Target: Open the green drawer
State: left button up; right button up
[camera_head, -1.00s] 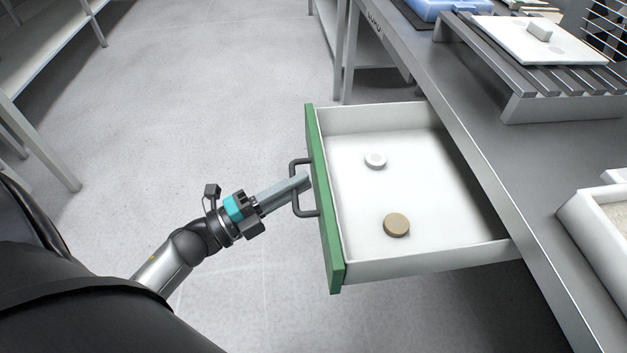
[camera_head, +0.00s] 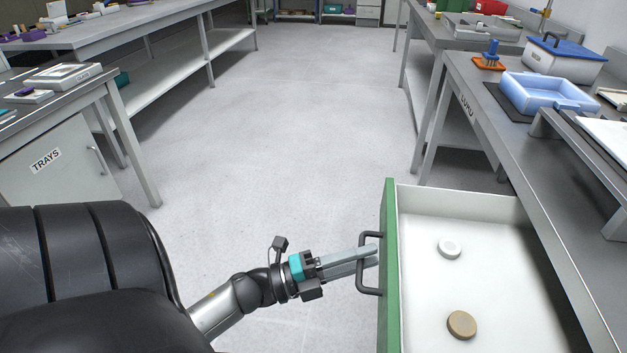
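The green drawer (camera_head: 389,270) stands pulled out from under the metal bench on the right, its white inside in view. A white round piece (camera_head: 449,248) and a tan disc (camera_head: 461,324) lie in it. Its dark handle (camera_head: 361,264) is on the green front. My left gripper (camera_head: 374,257) reaches in from the left, with its fingers at the handle, passing through the loop. The fingers look close together; whether they grip the bar is not clear. My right gripper is not in view.
The metal bench (camera_head: 507,142) on the right carries a blue tray (camera_head: 543,93) and a white box with a blue lid (camera_head: 563,56). A cabinet marked TRAYS (camera_head: 62,160) and another bench stand on the left. The grey floor (camera_head: 270,130) between them is clear.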

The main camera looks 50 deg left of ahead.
pick_arm(q)
jog(key=p+v, duration=0.1)
jog(key=v, duration=1.4)
jog(key=shift+p, duration=0.3)
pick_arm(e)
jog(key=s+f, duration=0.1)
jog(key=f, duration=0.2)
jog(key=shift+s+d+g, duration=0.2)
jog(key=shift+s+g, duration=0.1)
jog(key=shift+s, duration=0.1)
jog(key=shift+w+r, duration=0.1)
